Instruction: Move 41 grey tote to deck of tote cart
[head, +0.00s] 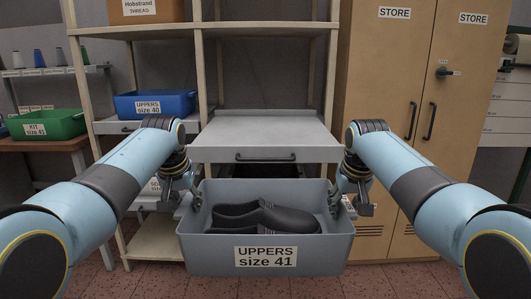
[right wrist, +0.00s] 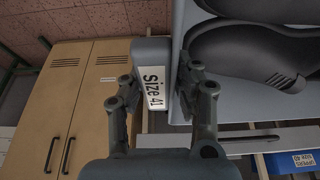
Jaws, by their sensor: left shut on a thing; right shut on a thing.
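The grey tote (head: 265,268) labelled "UPPERS size 41" is in front of me at the lower middle of the head view, with dark shoe uppers (head: 262,216) inside. My left gripper (head: 194,192) is shut on its left end wall. My right gripper (head: 338,194) is shut on its right end wall. In the right wrist view the fingers of the right gripper (right wrist: 158,92) stand either side of the wall with the "Size 41" label. The tote looks level, held in front of a grey flat-topped unit. I cannot identify a tote cart or its deck.
The grey flat top (head: 265,128) with a dark handle lies just behind the tote, within a wooden rack (head: 209,60). A blue tote (head: 155,103) labelled size 40 and a green bin (head: 47,124) stand left. Tan cabinets (head: 410,110) stand right.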

